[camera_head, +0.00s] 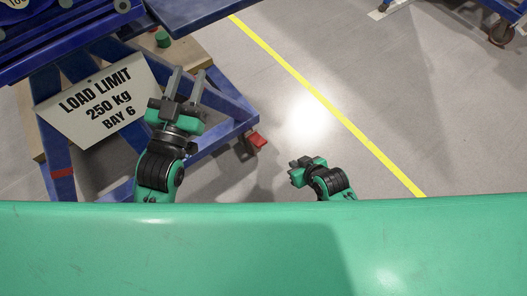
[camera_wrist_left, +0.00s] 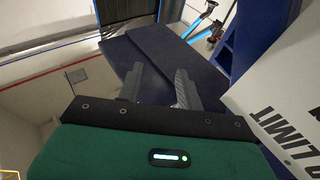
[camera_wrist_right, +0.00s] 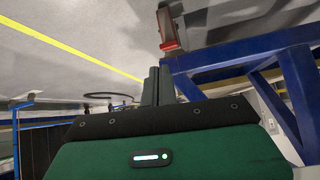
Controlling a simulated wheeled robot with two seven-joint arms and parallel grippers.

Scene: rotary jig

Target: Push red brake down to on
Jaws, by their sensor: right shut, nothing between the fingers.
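The red brake (camera_head: 257,140) is a small red pedal at the near right corner of the blue jig frame (camera_head: 225,133), by a dark caster. In the right wrist view the red brake (camera_wrist_right: 169,28) shows just beyond the fingertips, apart from them. My right gripper (camera_head: 293,168) is below and right of the brake in the head view. Its fingers (camera_wrist_right: 158,76) are shut with nothing between them. My left gripper (camera_head: 189,77) is over the jig frame beside the sign, its two fingers (camera_wrist_left: 158,80) apart and empty.
A white load limit sign (camera_head: 97,103) hangs on the blue frame left of my left gripper. A green cylinder (camera_head: 162,39) stands on a wooden board behind. Open grey floor with a yellow line (camera_head: 320,98) lies to the right. Another wheeled blue frame (camera_head: 497,18) is at the far right.

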